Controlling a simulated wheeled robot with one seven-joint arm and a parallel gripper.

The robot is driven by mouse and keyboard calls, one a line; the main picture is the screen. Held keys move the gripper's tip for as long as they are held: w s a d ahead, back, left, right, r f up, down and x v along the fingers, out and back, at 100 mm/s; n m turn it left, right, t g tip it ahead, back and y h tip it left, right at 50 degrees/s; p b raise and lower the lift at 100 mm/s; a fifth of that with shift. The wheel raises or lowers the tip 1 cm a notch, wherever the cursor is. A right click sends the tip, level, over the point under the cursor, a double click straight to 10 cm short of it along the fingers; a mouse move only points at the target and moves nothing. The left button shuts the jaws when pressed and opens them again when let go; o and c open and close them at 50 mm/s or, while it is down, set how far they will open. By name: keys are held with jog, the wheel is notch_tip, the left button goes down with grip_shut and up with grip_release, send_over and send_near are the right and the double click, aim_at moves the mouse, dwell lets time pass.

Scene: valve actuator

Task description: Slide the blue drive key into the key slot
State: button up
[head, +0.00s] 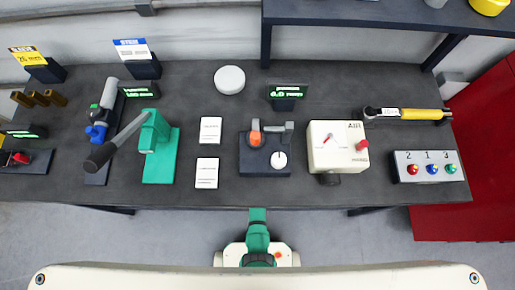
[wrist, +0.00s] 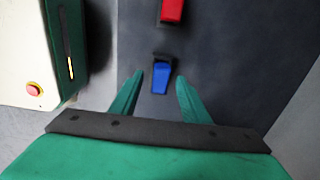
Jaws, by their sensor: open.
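In the wrist view a small blue block with a dark end (wrist: 160,78), which looks like the drive key, lies on a dark surface. My gripper (wrist: 160,76) is open, with one green finger on each side of the blue block in the picture. The jaws hold nothing. I cannot tell how high the fingertips are above it. In the head view a blue part (head: 97,132) sits by a grey and green tool at the left of the bench; I cannot tell whether it is the same thing. I cannot make out the key slot in either view.
A red block (wrist: 172,10) lies beyond the blue one. A white and green box with a red button (wrist: 34,89) stands at the left. In the head view a teal press (head: 160,150), a cream AIR box (head: 338,145) and a button panel (head: 429,166) stand on the dark bench.

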jog(key=shift+f, duration=0.4)
grip_shut()
jog(key=shift+w, duration=0.1)
jog(key=shift+r, duration=0.1)
jog(key=shift+r, duration=0.7)
jog(key=s+d+r, duration=0.3)
jog(key=s+r, duration=0.8)
jog(key=s, duration=0.2)
jog(key=shift+s+d+r, duration=0.25)
jog(key=shift+s+d, duration=0.05)
jog(key=shift+s, duration=0.05)
